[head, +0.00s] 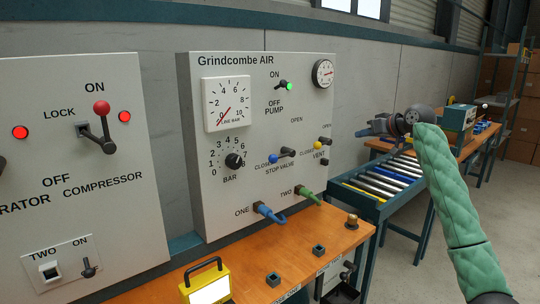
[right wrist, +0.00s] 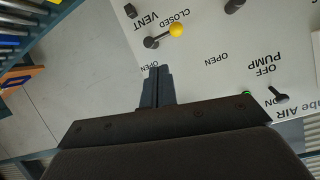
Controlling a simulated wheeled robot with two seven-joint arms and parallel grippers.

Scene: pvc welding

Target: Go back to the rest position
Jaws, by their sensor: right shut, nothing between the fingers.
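My right gripper (head: 364,132) is held up in the air to the right of the Grindcombe AIR panel (head: 215,190), with its green-sleeved arm coming in from the right. In the right wrist view its fingers (right wrist: 157,72) are together and empty. They point toward the panel face, which appears upside down there. The yellow-tipped vent lever (right wrist: 176,30) is close by in that view, with a visible gap to the fingers. My left gripper is not in view.
A wooden bench (head: 230,270) with a yellow-framed lamp (head: 207,285) runs below the panel. Blue ONE (head: 268,212) and green TWO (head: 309,196) hose connectors stick out of the panel. A roller conveyor (head: 378,188) stands behind, right. The grey compressor panel (head: 40,200) is at left.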

